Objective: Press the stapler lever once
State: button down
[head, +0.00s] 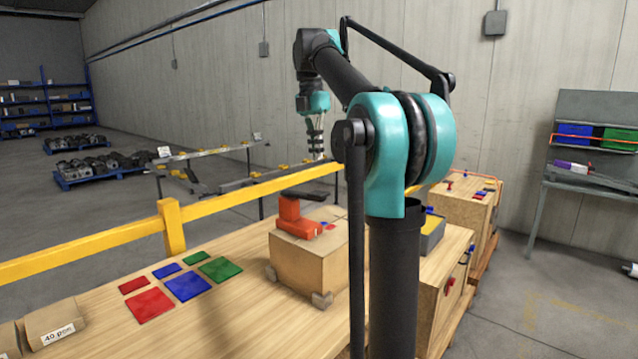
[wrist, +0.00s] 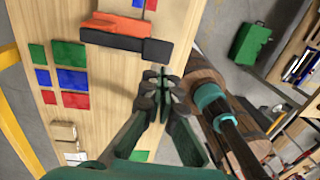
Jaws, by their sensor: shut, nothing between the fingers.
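The stapler (head: 297,225) is orange-red and sits on a wooden block (head: 312,262) on the table. Its dark lever (head: 312,196) sticks out to the right at the top. In the wrist view the stapler (wrist: 117,24) is near the top, left of centre, with the dark lever (wrist: 125,43) lying across it. My gripper (head: 317,153) is shut and empty, pointing down above and beyond the stapler in the head view. In the wrist view my gripper's fingertips (wrist: 162,74) are below and right of the lever, apart from it in the picture.
Red, blue and green flat squares (head: 187,286) lie on the table left of the block. A yellow rail (head: 110,240) runs behind the table. A labelled box (head: 52,320) stands at the near left. A grey bin (head: 432,232) is on the right, partly behind my arm.

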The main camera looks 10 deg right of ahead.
aim_at(324, 197)
jog(key=f, duration=0.8)
jog(key=shift+s+d+f, duration=0.3)
jog(key=shift+s+f, duration=0.1)
jog(key=shift+s+d+f+t, duration=0.1)
jog(key=shift+s+f+t, duration=0.1)
jog(key=shift+f+t, duration=0.15)
jog(key=f, duration=0.1)
jog(key=f+t+y, duration=0.1)
jog(key=f, duration=0.1)
jog(key=f+t+y, duration=0.1)
jog(key=shift+s+d+f+t, duration=0.25)
jog(key=shift+s+d+f, duration=0.1)
jog(key=shift+s, duration=0.05)
jog(key=shift+f, duration=0.35)
